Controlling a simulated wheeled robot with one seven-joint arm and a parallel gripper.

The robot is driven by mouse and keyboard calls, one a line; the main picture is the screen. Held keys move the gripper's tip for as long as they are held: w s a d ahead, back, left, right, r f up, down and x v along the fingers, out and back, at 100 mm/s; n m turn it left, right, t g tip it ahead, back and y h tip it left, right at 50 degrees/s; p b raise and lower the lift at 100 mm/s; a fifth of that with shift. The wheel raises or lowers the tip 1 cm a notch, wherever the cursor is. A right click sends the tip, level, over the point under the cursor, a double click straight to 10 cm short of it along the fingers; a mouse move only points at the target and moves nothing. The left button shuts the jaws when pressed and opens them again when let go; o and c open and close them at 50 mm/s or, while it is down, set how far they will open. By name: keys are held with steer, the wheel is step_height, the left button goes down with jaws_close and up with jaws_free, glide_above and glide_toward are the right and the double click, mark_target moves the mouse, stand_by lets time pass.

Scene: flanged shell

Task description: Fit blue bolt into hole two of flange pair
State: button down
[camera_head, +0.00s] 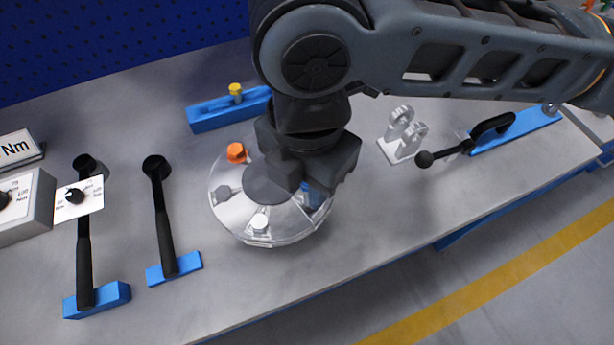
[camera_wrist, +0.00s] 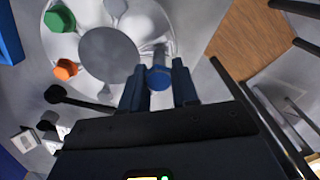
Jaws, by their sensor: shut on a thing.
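The round clear flange pair (camera_head: 232,213) with a grey centre disc lies on the bench; it also shows in the wrist view (camera_wrist: 85,85). My gripper (camera_head: 316,192) reaches down over its right side and is shut on the blue bolt (camera_wrist: 158,77), whose head sits between the two fingers at the flange's rim. A bit of the blue bolt (camera_head: 312,197) shows below the fingers in the head view. Whether its shank is in a hole is hidden. An orange bolt (camera_head: 237,153) stands in the flange, and a green bolt (camera_wrist: 59,18) shows beside it in the wrist view.
A blue rack (camera_head: 208,118) with a yellow bolt (camera_head: 236,90) lies behind the flange. A clear ring stand (camera_head: 402,150) and a black-handled tool (camera_head: 462,146) are at right. The bench front is clear.

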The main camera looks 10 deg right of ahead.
mark_target(307, 200)
steer(key=shift+f+b, duration=1.4)
steer(key=shift+f, duration=0.8)
steer(key=c, duration=0.8)
jaws_free()
steer(key=shift+r, duration=3.9)
